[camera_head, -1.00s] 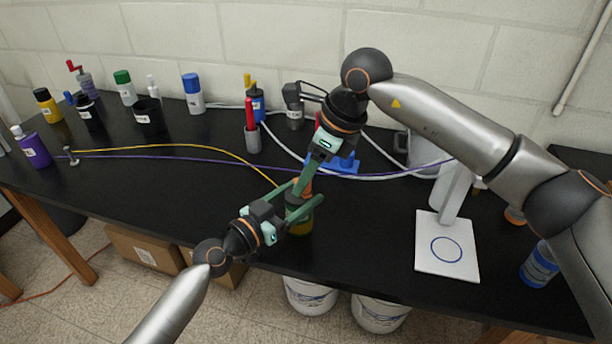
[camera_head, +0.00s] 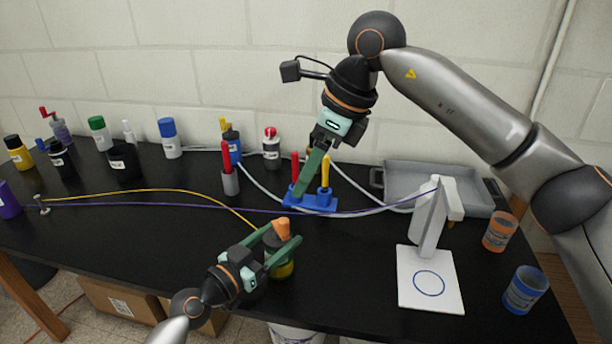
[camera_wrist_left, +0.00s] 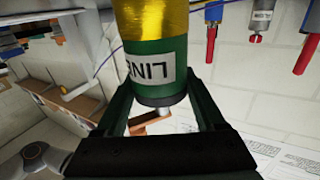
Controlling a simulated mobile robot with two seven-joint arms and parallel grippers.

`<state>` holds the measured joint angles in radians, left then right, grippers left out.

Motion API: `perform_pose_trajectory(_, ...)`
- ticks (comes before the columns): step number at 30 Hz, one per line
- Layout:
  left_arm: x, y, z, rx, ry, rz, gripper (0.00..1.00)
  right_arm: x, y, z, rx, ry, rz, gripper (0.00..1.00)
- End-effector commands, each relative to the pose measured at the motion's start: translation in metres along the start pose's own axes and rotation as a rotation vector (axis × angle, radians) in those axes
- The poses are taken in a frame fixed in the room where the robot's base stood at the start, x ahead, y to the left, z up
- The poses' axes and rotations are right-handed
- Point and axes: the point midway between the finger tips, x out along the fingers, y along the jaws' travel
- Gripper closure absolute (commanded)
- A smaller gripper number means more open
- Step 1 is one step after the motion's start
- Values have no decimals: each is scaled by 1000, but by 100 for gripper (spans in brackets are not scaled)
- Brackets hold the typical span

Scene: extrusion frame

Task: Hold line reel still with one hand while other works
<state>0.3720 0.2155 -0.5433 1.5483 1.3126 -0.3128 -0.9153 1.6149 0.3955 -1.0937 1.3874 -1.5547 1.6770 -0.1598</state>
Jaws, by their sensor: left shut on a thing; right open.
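The line reel (camera_head: 284,266), green and yellow with an orange top, stands on the black bench near its front edge. My left gripper (camera_head: 283,246) is shut around its sides. In the left wrist view the reel (camera_wrist_left: 155,60) sits between the two green fingers, its label partly reading "LIN". A yellow line (camera_head: 150,191) runs from near the reel to a small metal post (camera_head: 42,206) at the left. My right gripper (camera_head: 303,188) is open and clear of the reel, behind it, close to a blue holder (camera_head: 312,203) with red and yellow handles; its fingers overlap, and contact cannot be told.
A purple line (camera_head: 290,213) crosses the bench from the post to a white stand (camera_head: 430,220). A grey tray (camera_head: 400,180) lies behind it. Orange (camera_head: 499,232) and blue (camera_head: 525,290) cups stand right. Several bottles line the back left. The front left bench is clear.

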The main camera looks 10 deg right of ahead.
Motion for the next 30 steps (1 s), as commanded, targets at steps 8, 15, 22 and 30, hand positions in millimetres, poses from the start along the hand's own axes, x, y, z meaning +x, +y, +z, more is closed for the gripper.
perform_pose_trajectory(8,0,0,0,0,0,0,92,0,0,0,1,0,0,45)
perform_pose_trajectory(15,0,0,0,0,-1,0,92,2,7,2,112,16,-46,45)
perform_pose_trajectory(22,0,0,0,0,0,0,92,4,18,4,341,18,-143,45)
perform_pose_trajectory(30,0,0,0,0,0,0,92,7,22,6,481,1,-198,45)
